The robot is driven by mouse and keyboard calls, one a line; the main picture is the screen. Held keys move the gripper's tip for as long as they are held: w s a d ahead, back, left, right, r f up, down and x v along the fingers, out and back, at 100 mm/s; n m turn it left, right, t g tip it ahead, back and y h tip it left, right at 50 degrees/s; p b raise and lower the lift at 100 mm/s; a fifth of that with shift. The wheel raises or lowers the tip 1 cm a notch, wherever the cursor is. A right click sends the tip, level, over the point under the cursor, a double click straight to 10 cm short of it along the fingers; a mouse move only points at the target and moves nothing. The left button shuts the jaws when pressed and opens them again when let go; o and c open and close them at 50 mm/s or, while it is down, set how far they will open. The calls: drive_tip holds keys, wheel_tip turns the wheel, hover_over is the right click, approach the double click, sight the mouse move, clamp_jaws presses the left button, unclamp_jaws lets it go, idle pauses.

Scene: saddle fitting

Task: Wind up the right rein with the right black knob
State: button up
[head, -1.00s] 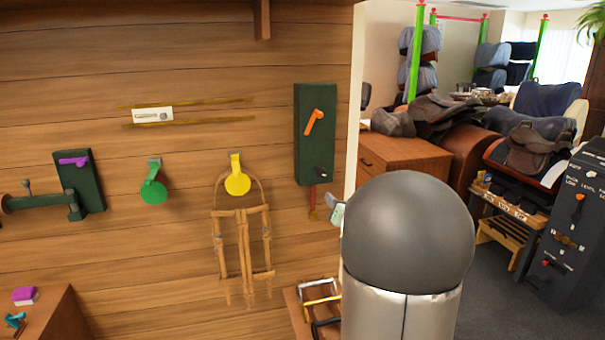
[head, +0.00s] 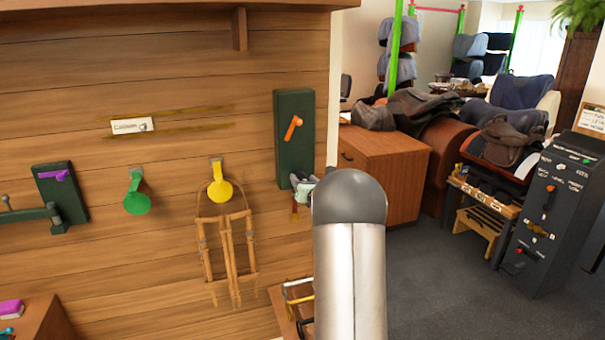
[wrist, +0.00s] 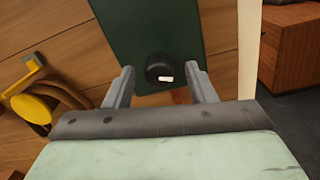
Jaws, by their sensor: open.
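The black knob (wrist: 158,68) sits near the lower end of the tall dark green board (head: 291,155) on the plank wall. In the wrist view it has a small white mark and lies between my fingers, with a visible gap on each side. My gripper (wrist: 160,76) is open and empty in front of the board's lower end. In the head view my gripper (head: 305,188) largely hides the knob. A short reddish-brown strap, perhaps the right rein (head: 295,212), hangs below the board; a bit of it shows between my fingers in the wrist view (wrist: 180,96).
An orange lever (head: 293,127) is higher on the same board. A yellow hook (head: 219,190) with a hanging bridle (head: 228,250) is to the left, then a green hook (head: 137,200). A wooden cabinet (head: 385,175) stands to the right. A rack (head: 298,293) is below.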

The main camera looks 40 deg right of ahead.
drive_tip(key=shift+x, duration=0.95)
drive_tip(key=shift+c, duration=0.2)
drive_tip(key=c, duration=0.9)
drive_tip(key=shift+f+b, duration=0.2)
drive_tip(key=shift+b, duration=0.3)
